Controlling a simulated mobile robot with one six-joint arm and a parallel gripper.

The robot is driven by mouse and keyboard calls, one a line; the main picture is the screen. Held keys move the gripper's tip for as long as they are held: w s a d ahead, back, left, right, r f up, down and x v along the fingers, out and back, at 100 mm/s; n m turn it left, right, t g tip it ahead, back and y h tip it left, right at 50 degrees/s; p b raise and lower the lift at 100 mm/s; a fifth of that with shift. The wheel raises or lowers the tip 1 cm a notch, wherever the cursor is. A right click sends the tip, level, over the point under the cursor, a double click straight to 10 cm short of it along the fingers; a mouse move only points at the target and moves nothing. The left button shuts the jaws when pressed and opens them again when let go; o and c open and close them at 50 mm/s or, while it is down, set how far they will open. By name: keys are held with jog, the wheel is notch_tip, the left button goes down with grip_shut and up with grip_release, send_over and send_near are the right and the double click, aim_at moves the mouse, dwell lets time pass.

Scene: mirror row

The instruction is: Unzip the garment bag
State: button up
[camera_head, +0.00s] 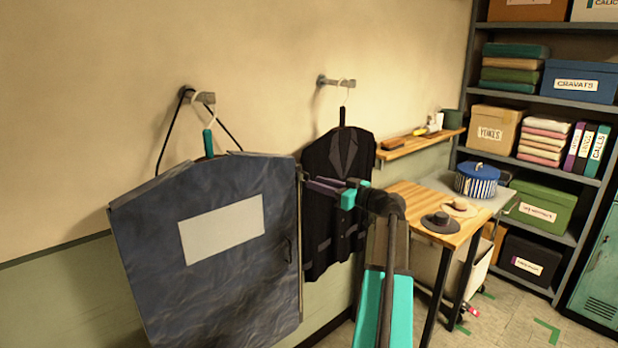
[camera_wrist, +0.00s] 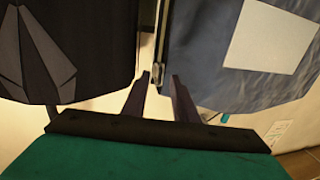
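The garment bag (camera_head: 160,270) is blue-grey with a pale panel and hangs from a wall hook at the left. In the wrist view the bag (camera_wrist: 210,80) fills the right side, picture inverted. The zip (camera_head: 299,240) runs along its right edge; its metal slider (camera_wrist: 154,90) shows in the wrist view. My gripper (camera_head: 308,182) is at the bag's upper right edge, purple fingers pointing left. In the wrist view its fingers (camera_wrist: 160,77) are apart, with the slider appearing between them. I see no contact, and the depth gap is unclear.
A dark jacket (camera_head: 325,215) hangs on a second hook just right of the bag, close behind my gripper. A wooden table (camera_head: 405,193) with hats and a wall shelf (camera_head: 425,142) stand farther right. Shelving (camera_head: 540,105) with boxes is at the far right.

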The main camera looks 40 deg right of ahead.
jog(key=shift+w+a+p, duration=0.15)
jog(key=shift+w+p, duration=0.15)
jog(key=shift+w, duration=0.85)
jog(key=shift+w+a+p, duration=0.15)
jog(key=shift+w+p, duration=0.15)
jog(key=shift+w, duration=0.85)
